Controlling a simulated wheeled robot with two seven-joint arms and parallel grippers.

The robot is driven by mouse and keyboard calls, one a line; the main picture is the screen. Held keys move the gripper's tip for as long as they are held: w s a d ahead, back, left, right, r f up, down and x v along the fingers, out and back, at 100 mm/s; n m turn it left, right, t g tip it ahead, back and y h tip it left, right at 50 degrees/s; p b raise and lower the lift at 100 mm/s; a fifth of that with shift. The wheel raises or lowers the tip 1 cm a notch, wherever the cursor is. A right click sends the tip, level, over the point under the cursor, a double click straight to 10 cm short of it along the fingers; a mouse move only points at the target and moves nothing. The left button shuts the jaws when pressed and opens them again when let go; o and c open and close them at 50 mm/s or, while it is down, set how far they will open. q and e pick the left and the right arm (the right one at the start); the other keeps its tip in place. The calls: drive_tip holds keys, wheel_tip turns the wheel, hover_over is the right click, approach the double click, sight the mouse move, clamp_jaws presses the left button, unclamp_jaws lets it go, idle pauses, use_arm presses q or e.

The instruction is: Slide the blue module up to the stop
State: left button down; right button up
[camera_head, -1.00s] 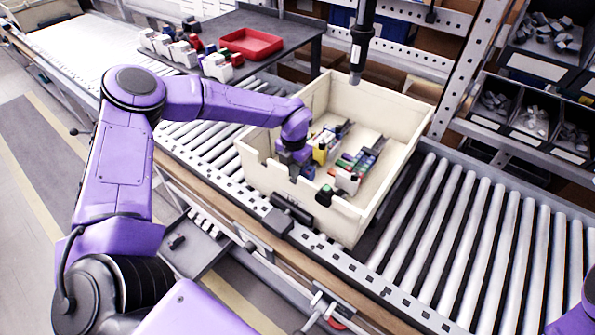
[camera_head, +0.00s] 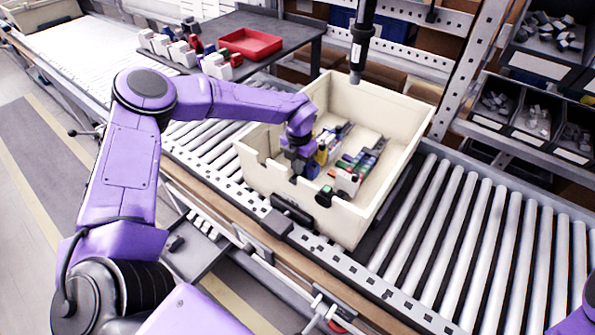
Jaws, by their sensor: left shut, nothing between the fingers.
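My left gripper (camera_head: 298,167) reaches down into the near left side of the cream box (camera_head: 262,172). It is shut, and its fingertips are small and partly hidden by the wrist. A small blue module (camera_head: 312,171) sits in the box just to the right of the fingers; I cannot tell whether they touch. A yellow module (camera_head: 321,156) stands close behind the blue one. I cannot make out the stop among the parts in the box. My right gripper is out of view; only a purple piece of that arm shows at the lower right edge.
A white module (camera_head: 347,181) and several coloured modules (camera_head: 364,160) in a row stand to the right in the box. The box rests on a roller conveyor (camera_head: 470,235). A dark tool (camera_head: 357,60) hangs above the rear wall. A red tray (camera_head: 251,43) lies on the dark table behind.

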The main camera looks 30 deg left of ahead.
use_arm(q)
drive_tip(key=shift+w+d+b, duration=0.15)
drive_tip(key=shift+w+b, duration=0.65)
drive_tip(key=shift+w, duration=0.65)
idle(3.5)
drive_tip(key=shift+s, duration=0.4)
idle(0.5)
drive_tip(key=shift+r+p, duration=0.85)
drive_tip(key=shift+r, duration=0.15)
wheel_tip(320, 180, up, 12)
drive_tip(key=p, duration=0.8)
drive_tip(key=shift+s+p, duration=0.4)
drive_tip(key=shift+s, duration=0.05)
